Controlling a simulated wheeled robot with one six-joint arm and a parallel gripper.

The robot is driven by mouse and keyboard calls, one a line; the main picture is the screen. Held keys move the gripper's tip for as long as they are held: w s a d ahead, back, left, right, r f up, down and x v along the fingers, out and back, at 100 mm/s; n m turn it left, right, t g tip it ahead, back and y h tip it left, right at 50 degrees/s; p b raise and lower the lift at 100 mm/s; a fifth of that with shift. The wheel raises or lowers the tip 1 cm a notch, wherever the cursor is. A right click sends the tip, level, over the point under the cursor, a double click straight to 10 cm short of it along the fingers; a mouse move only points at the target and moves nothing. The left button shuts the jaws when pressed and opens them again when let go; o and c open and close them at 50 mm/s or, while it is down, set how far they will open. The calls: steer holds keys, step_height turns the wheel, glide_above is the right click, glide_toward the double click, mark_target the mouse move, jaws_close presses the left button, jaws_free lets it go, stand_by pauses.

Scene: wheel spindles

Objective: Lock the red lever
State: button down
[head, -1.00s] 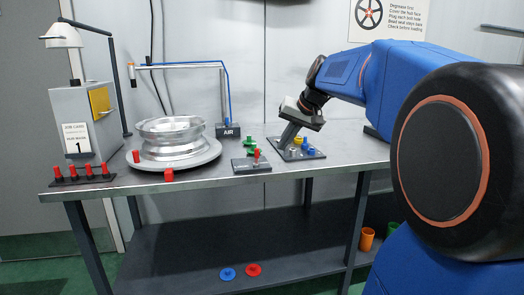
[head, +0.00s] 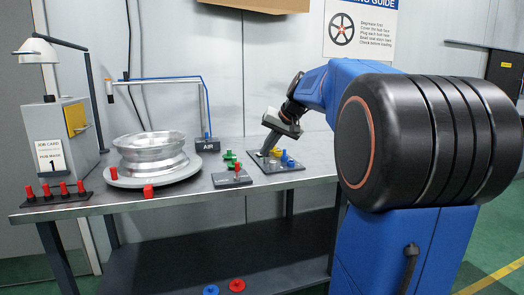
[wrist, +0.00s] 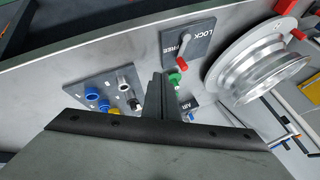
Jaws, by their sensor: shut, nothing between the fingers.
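The red lever (head: 237,167) stands up from a small dark plate (head: 227,181) near the front edge of the metal bench. In the wrist view, its red knob (wrist: 183,63) is at the FREE side of the plate (wrist: 178,42), which is marked LOCK and FREE. My gripper (head: 266,150) is shut and empty, pointing down over the peg board, behind and to the right of the lever plate. In the wrist view, my gripper's closed fingers (wrist: 158,86) are apart from the lever.
A peg board (head: 285,167) with blue, yellow and grey pegs lies under my gripper. Green pieces (head: 229,158) stand behind the lever plate. A wheel rim (head: 150,150) sits on a round base to the left. An AIR block (head: 207,146) stands at the back.

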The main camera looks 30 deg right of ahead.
mark_target(237, 171)
steer(key=x, duration=0.7)
steer(key=shift+w+a+f, duration=0.1)
steer(key=shift+w+f, duration=0.1)
steer(key=shift+f, duration=0.1)
steer(key=shift+w+a, duration=0.7)
steer(key=shift+a, duration=0.15)
steer(key=shift+w+a, duration=0.65)
steer(key=shift+w+n, duration=0.15)
steer(key=shift+n, duration=0.15)
steer(key=shift+w+a+n+y, duration=0.25)
steer(key=shift+w+n+y, duration=0.25)
steer(key=shift+n+y, duration=0.5)
steer(key=n+g, duration=0.1)
steer(key=n, duration=0.1)
steer(key=w+a+n+y, duration=0.1)
steer(key=shift+w+a+n+g+y, duration=0.15)
steer(key=shift+n+g+y, duration=0.15)
steer(key=shift+n+g, duration=0.1)
steer(key=a+n+g+y, duration=0.1)
steer(key=n, duration=0.1)
steer(key=w+a+n+g, duration=0.1)
steer(key=n, duration=0.1)
steer(key=shift+n+y, duration=0.3)
steer(key=shift+y, duration=0.1)
steer(key=shift+a, duration=0.4)
